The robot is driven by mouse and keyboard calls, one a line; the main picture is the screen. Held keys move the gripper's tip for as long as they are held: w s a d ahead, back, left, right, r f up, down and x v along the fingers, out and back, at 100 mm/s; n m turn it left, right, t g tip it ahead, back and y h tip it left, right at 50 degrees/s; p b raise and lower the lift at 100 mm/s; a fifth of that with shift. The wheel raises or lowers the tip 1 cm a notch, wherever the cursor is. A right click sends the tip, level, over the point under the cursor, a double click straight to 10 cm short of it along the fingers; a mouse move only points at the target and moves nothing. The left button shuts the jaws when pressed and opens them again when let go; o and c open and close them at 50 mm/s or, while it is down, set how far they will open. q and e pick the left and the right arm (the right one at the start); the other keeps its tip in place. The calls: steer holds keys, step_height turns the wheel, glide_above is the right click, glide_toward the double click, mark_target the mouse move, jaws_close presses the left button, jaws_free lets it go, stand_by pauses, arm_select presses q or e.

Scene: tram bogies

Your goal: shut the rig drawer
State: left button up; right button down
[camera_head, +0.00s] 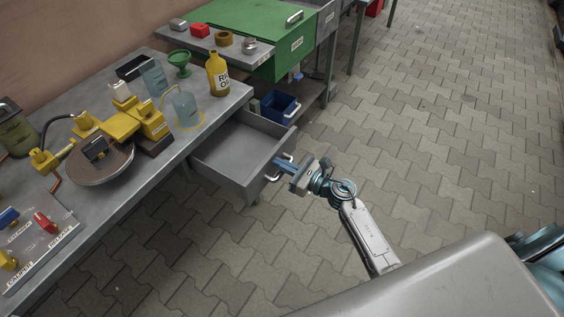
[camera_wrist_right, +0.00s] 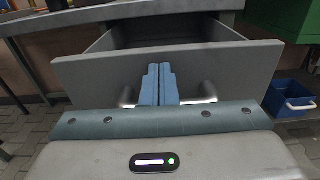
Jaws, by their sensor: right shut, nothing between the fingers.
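The rig drawer (camera_head: 232,160) is a grey metal drawer that stands pulled out from under the workbench. Its inside looks empty in the head view. In the right wrist view its front panel (camera_wrist_right: 90,75) fills the middle, and the open space behind it shows. A bar handle (camera_head: 285,163) is on the front; the wrist view shows its two ends on either side of my fingers. My right gripper (camera_head: 280,165) is shut and empty, with blue fingertips (camera_wrist_right: 159,84) side by side at the drawer front by the handle. Whether they touch the panel I cannot tell. My left gripper is not in view.
The grey workbench (camera_head: 135,195) carries a yellow bottle (camera_head: 217,74), a green cup (camera_head: 180,63) and a yellow rig on a round plate (camera_head: 100,165). A blue bin (camera_head: 279,107) stands beyond the drawer. A green cabinet (camera_head: 257,30) is at the back. The paved floor (camera_head: 440,150) at right is clear.

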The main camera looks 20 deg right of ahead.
mark_target(227, 150)
steer(key=shift+w, duration=0.1)
stand_by(0.3)
steer(key=shift+w+a, duration=0.2)
steer(key=b+x, duration=0.3)
steer(key=x, duration=0.8)
steer(key=shift+w+a+f, duration=0.15)
steer(key=b+x, duration=0.2)
steer(key=x, duration=0.3)
steer(key=shift+w+a, duration=0.1)
steer(key=shift+w, duration=0.05)
steer(key=b+x, duration=0.2)
steer(key=x, duration=0.2)
steer(key=shift+w+a, duration=0.3)
steer(key=shift+w+r, duration=0.1)
steer(key=shift+r, duration=0.25)
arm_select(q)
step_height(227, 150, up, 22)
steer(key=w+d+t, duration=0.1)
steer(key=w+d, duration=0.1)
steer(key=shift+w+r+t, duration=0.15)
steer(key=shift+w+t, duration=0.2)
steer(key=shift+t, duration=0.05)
arm_select(e)
steer(key=shift+r, duration=0.1)
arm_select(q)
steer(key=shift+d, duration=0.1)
arm_select(e)
steer(key=shift+a+r, duration=0.1)
